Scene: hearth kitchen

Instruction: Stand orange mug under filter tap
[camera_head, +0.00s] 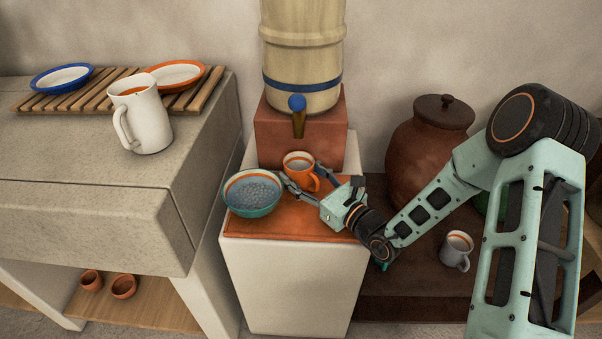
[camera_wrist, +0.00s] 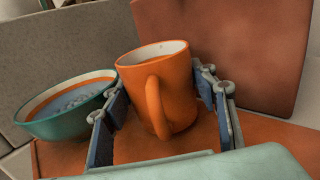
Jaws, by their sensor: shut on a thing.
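The orange mug (camera_head: 299,169) stands upright on the orange-brown top of the white pedestal, below the filter tap (camera_head: 298,113). In the wrist view the orange mug (camera_wrist: 165,88) sits between my two fingers, its handle facing the camera. My gripper (camera_head: 302,186) reaches in from the right and is shut on the mug. My gripper also shows in the wrist view (camera_wrist: 160,110), with one finger on each side of the mug. The tap has a blue knob and a brown spout on the cream filter barrel (camera_head: 302,62). The mug's base is partly hidden by my gripper.
A green bowl (camera_head: 252,193) stands just left of the mug on the pedestal top (camera_head: 275,228). A terracotta block (camera_head: 270,140) is behind the mug. A brown lidded jar (camera_head: 425,140) and a grey mug (camera_head: 457,250) are at right. A white jug (camera_head: 141,115) stands on the left counter.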

